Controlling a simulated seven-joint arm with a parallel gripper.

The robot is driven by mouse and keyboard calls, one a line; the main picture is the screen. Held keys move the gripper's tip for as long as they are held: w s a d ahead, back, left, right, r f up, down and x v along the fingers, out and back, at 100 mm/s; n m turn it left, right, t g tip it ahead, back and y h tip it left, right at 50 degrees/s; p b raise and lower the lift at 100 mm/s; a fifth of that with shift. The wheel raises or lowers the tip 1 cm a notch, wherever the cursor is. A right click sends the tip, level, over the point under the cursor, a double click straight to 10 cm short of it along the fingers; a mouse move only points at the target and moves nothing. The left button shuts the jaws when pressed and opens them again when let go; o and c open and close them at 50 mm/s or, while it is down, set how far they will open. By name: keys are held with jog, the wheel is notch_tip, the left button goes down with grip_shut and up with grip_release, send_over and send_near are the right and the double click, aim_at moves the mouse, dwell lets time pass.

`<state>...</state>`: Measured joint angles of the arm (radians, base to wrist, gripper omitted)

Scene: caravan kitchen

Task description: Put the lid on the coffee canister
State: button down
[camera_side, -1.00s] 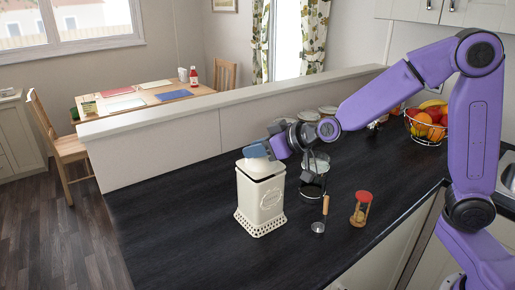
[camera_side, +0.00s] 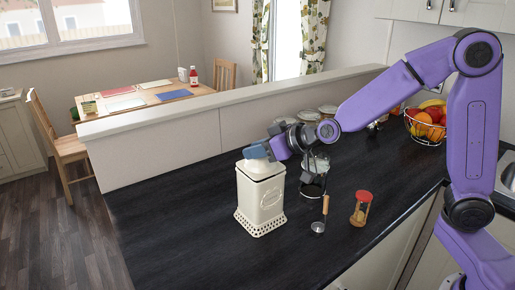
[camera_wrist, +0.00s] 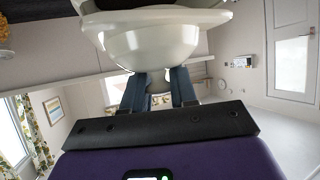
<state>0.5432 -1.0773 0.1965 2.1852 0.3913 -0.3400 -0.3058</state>
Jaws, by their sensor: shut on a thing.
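The cream coffee canister (camera_side: 262,205), embossed on its front and with a pierced foot, stands upright on the dark worktop. My gripper (camera_side: 258,152) is just above it and shut on the cream lid (camera_side: 262,170). The lid sits at the canister's top, about level and roughly in line with it; I cannot tell whether it is fully seated. In the wrist view the lid (camera_wrist: 150,45) fills the upper middle as a pale rounded shape, with the two dark fingers of my gripper (camera_wrist: 158,92) below it.
A wire stand (camera_side: 313,183) is behind. A fruit basket (camera_side: 428,125) is farther right. The worktop left of the canister is clear.

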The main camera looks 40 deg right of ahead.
jog(key=shift+f, duration=0.4)
jog(key=c, duration=1.2)
grip_release()
jog(key=shift+s, duration=0.1)
jog(key=shift+v, duration=5.45)
